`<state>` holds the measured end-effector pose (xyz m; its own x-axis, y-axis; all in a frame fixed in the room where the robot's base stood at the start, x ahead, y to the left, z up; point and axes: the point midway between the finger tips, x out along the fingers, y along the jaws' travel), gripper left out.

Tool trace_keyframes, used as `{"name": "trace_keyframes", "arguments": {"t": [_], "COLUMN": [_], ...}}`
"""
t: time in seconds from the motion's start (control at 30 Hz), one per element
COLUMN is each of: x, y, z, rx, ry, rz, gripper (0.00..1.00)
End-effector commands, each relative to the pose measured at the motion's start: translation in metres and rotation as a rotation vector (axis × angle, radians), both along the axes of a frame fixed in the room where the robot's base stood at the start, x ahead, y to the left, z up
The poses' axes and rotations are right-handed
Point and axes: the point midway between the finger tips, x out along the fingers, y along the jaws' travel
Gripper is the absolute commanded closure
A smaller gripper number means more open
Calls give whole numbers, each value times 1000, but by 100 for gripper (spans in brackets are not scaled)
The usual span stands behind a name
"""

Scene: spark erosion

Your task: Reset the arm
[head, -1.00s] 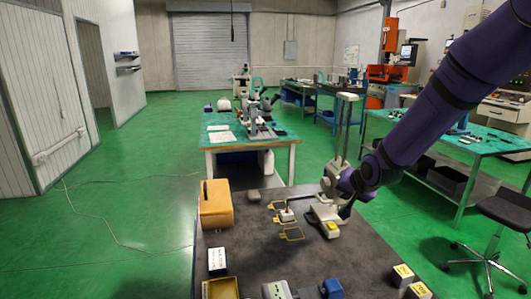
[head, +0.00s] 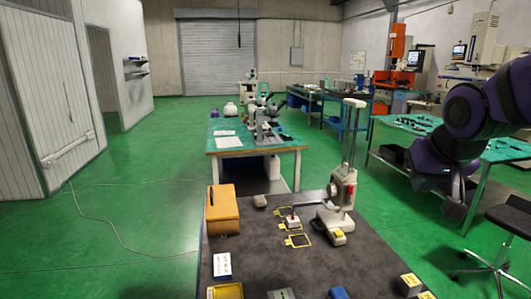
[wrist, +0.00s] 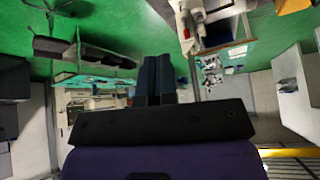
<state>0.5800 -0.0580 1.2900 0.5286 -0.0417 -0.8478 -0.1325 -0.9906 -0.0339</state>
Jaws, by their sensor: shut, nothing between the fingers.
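My arm is folded at the right edge in the head view, out past the right side of the dark table (head: 355,262). The dark end of my gripper (head: 455,208) hangs low there, apart from everything on the table. In the wrist view my gripper (wrist: 157,58) shows two dark fingers side by side, closed together with nothing between them. The wrist view is turned over, with the green floor at the top.
A stand with a tall column (head: 350,145) is on the dark table. An orange box (head: 222,210), a white card (head: 222,265) and a yellow tray (head: 225,291) lie at its left. A black stool (head: 510,222) and a green-topped bench (head: 410,124) are near my arm.

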Motion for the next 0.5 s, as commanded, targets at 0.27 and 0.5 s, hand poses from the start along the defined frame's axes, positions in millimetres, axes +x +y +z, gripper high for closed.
{"name": "trace_keyframes", "arguments": {"t": [0.27,0.5], "x": [-74,-128], "y": [-6,-9], "z": [21,27], "rx": [-26,-27], "ry": [43,80], "rz": [54,107], "gripper": [100,100]}}
